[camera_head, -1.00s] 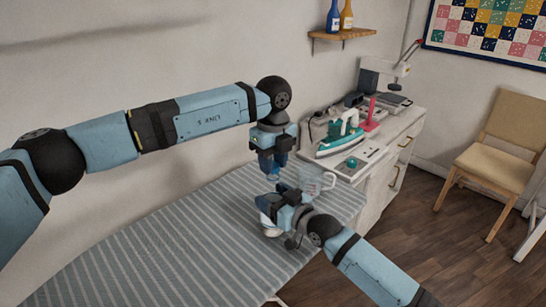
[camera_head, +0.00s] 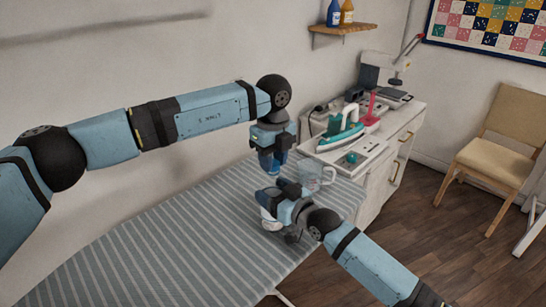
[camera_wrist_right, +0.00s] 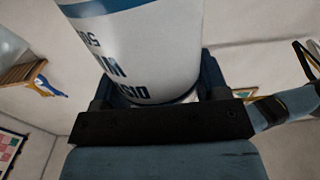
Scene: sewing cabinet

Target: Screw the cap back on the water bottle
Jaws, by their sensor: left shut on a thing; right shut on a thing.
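The water bottle (camera_wrist_right: 140,50) is white with blue bands and blue lettering and fills the top of the right wrist view. My right gripper (camera_wrist_right: 155,92) is shut around it. In the head view the bottle (camera_head: 268,199) shows only as a white part beside my right gripper (camera_head: 280,208), low over the striped board. My left gripper (camera_head: 269,166) points down from above, close over the right gripper and bottle. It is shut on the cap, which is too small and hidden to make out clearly. Whether cap and bottle touch cannot be told.
A clear measuring jug (camera_head: 318,174) stands just right of the grippers. The striped ironing board (camera_head: 170,240) is clear to the left. Behind, a white cabinet (camera_head: 375,190) holds a teal iron (camera_head: 342,142) and sewing things. A wall shelf (camera_head: 343,32) carries two bottles.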

